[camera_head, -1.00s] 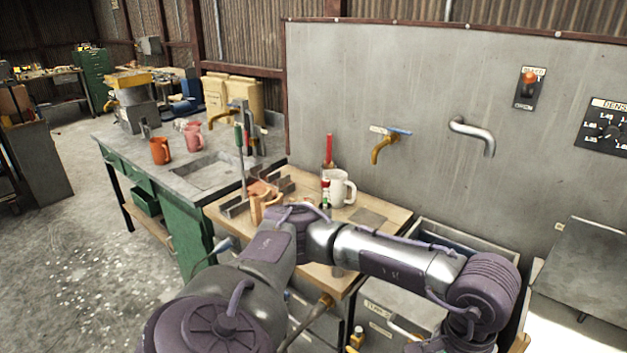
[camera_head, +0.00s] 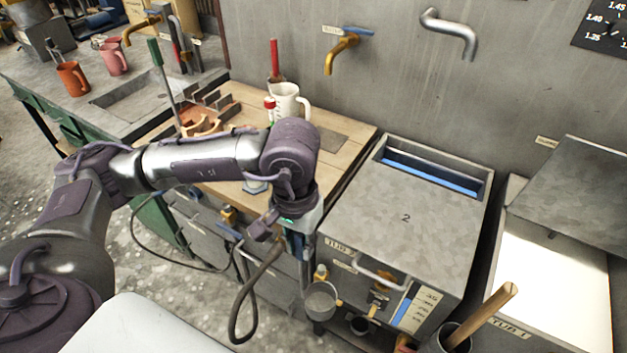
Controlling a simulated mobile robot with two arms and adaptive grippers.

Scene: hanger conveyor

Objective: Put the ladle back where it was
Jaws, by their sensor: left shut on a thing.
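My left gripper (camera_head: 298,243) points down in front of tub 2, left of its front face, and is shut on the ladle. The ladle's grey round bowl (camera_head: 320,300) shows below the gripper, low before the front of tub 2. Its handle is mostly hidden by the gripper and is hard to make out. My right gripper is out of view.
Tub 2 (camera_head: 410,215) has a grey lid with a slot showing blue liquid. Tub 1 (camera_head: 565,265) stands open at right. A dark container (camera_head: 452,338) holds a wooden handle. The wooden bench (camera_head: 345,118) carries a white mug (camera_head: 287,100). A dark cable loops below my arm.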

